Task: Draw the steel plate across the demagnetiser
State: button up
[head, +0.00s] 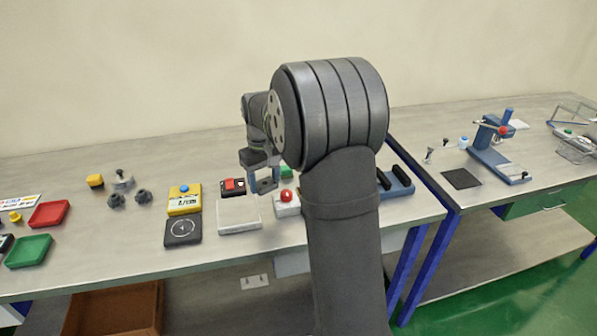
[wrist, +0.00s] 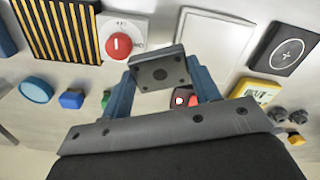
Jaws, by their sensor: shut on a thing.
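My gripper (head: 263,184) hangs above the left workbench, beside the white box with a red knob. In the wrist view, its two blue fingers (wrist: 160,74) are shut on a small grey steel plate (wrist: 158,71) with dark round holes. The plate shows free bench around it and appears held above the surface. A black-and-yellow striped block (wrist: 58,28) lies at the upper left in the wrist view, next to the red knob (wrist: 119,45); it may be the demagnetiser, but I cannot read a label. In the head view my arm hides that block.
A white tray (head: 239,226) and a black pad with a circle (head: 183,233) lie left of my gripper. Nearby are a yellow device (head: 184,207), a red-and-black switch (head: 233,186) and dark knobs (head: 143,197). Red (head: 49,214) and green (head: 28,251) trays lie far left.

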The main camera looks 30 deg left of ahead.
aim_at(259, 194)
jog(key=shift+s+a+f, duration=0.3)
jog(key=shift+s+a, duration=0.3)
jog(key=shift+a, duration=0.15)
jog(key=shift+f, duration=2.35)
jog(key=shift+s+a, duration=5.05)
jog(key=shift+s+a+r, duration=0.25)
jog(key=shift+r, duration=0.3)
jog(key=shift+s+a+r, duration=0.25)
jog(key=shift+r, duration=2.15)
